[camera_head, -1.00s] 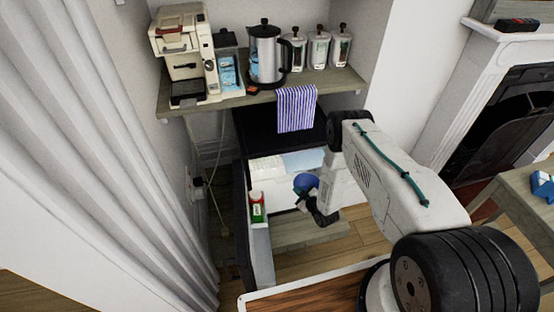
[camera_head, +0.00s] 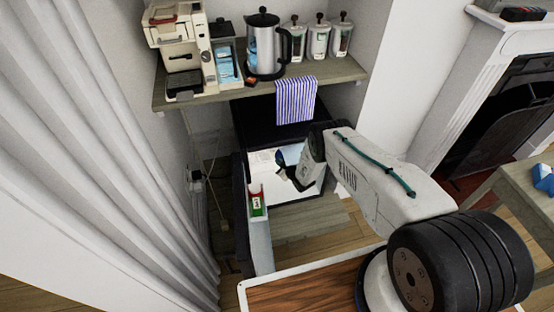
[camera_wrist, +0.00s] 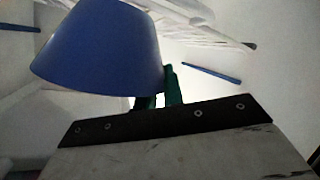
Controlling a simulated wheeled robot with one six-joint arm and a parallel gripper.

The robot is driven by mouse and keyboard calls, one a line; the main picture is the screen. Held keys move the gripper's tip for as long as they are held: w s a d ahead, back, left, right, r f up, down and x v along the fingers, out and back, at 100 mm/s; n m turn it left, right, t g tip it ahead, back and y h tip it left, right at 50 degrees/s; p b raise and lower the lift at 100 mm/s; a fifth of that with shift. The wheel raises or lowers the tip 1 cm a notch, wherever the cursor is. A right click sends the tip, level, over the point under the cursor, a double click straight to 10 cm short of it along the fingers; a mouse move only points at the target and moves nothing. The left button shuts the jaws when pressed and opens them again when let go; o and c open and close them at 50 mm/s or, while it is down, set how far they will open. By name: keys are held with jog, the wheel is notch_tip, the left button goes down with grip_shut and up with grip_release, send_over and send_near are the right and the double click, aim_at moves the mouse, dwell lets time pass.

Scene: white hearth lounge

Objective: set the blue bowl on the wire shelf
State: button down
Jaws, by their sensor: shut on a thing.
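The blue bowl (camera_wrist: 100,45) fills the upper left of the wrist view, tilted in that picture. My gripper (camera_wrist: 160,92) is shut on it, its green fingers at the bowl's lower right edge. In the head view my gripper (camera_head: 284,168) reaches into the open fridge (camera_head: 258,232), and only a dark blue bit of the bowl shows by it. White rods, seemingly the wire shelf (camera_wrist: 190,25), show at the top of the wrist view, apart from the bowl. In the head view the arm hides part of the fridge inside, and I cannot make out the shelf clearly.
The fridge door stands open on the left, with a red and green carton (camera_head: 257,203) in it. Above, a wooden shelf (camera_head: 225,94) holds a coffee machine (camera_head: 180,45), a kettle (camera_head: 263,45) and jars. A striped towel (camera_head: 295,100) hangs from its edge.

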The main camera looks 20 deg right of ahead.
aim_at(277, 159)
jog(key=w, duration=0.2)
jog(key=shift+w+a, duration=0.35)
jog(key=shift+w+f, duration=0.2)
jog(key=shift+f, duration=0.1)
jog(key=c, duration=1.5)
grip_release()
jog(key=shift+s, duration=0.1)
